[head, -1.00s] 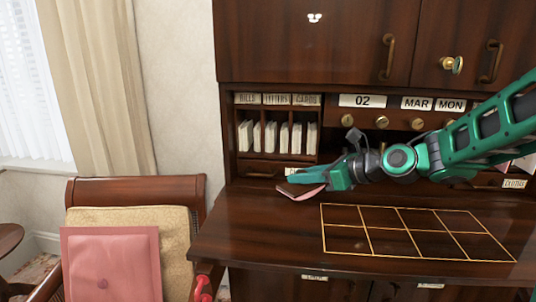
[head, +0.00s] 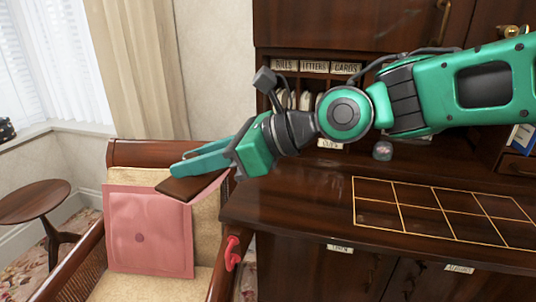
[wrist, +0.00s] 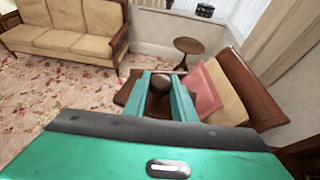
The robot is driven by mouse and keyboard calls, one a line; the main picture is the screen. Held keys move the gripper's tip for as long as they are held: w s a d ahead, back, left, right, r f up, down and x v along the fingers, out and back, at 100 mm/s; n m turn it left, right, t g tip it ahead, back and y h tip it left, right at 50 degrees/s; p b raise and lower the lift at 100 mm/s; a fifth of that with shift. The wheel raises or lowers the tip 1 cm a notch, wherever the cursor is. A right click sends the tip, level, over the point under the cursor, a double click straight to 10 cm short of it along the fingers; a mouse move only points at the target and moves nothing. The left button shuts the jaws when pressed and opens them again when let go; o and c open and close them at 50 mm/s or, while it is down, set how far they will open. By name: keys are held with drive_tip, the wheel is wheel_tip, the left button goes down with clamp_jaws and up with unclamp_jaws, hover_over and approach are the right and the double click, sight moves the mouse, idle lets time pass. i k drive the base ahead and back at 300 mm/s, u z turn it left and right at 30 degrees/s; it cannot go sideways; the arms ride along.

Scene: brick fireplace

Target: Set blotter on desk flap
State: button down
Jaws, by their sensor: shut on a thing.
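The blotter is a dark brown piece with a pink underside (head: 187,188). My gripper (head: 200,160) is shut on it and holds it in the air, tilted, left of the desk flap and in front of the armchair in the head view. In the wrist view, a round dark knob (wrist: 160,83) sits between the two green fingers, with the brown base of the blotter (wrist: 127,92) beyond them. The desk flap (head: 300,205) is dark polished wood with a gold-lined grid on its right part. The flap is not seen clearly in the wrist view.
An armchair (head: 128,152) with a pink cushion (head: 148,235) stands left of the desk, close to its edge. A red object (head: 232,252) is on its arm. Pigeonholes (head: 330,67) rise behind the flap. A small round table (head: 35,203) stands further left.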

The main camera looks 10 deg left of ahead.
sight(509, 223)
drive_tip(key=z, duration=2.3)
drive_tip(key=k, duration=0.35)
drive_tip(key=u, duration=0.35)
